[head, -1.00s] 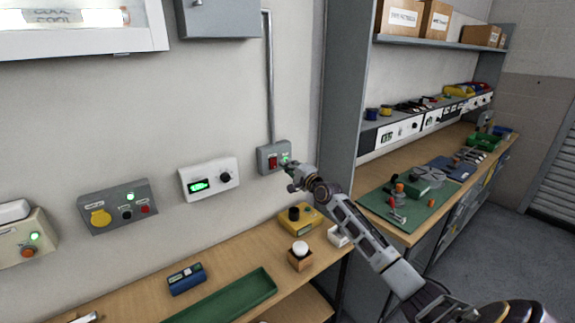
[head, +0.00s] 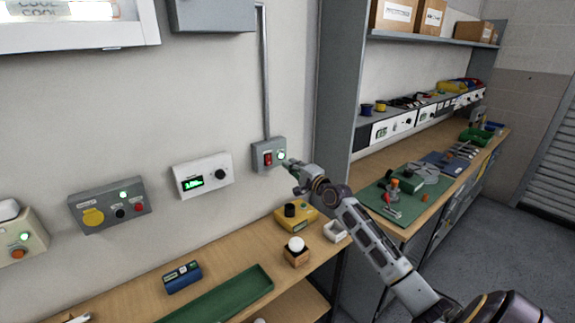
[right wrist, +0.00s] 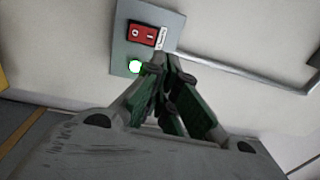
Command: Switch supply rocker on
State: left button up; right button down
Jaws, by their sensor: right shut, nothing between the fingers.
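The supply rocker is a red switch (head: 268,159) on a small grey wall box (head: 262,143), under a conduit. A green-white lamp (head: 281,155) glows beside it. In the right wrist view the red rocker (right wrist: 141,35) shows its 0 and I marks, and the lamp (right wrist: 134,66) is lit. My right gripper (head: 290,166) is at the box's lower right in the head view. In the right wrist view its fingertips (right wrist: 165,62) are together and empty, beside the lamp and apart from the rocker in the picture. Whether they touch the box cannot be told. My left gripper is out of view.
A white box with a green display (head: 203,176) and a grey box with a yellow knob (head: 110,206) are on the wall to the left. A grey shelf upright (head: 345,90) stands to the right.

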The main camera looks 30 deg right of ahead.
jog(key=shift+s+d+r, duration=0.1)
jog(key=shift+s+r, duration=0.05)
jog(key=shift+s, duration=0.8)
jog(key=shift+s+d+r, duration=0.1)
jog(key=shift+s, duration=0.8)
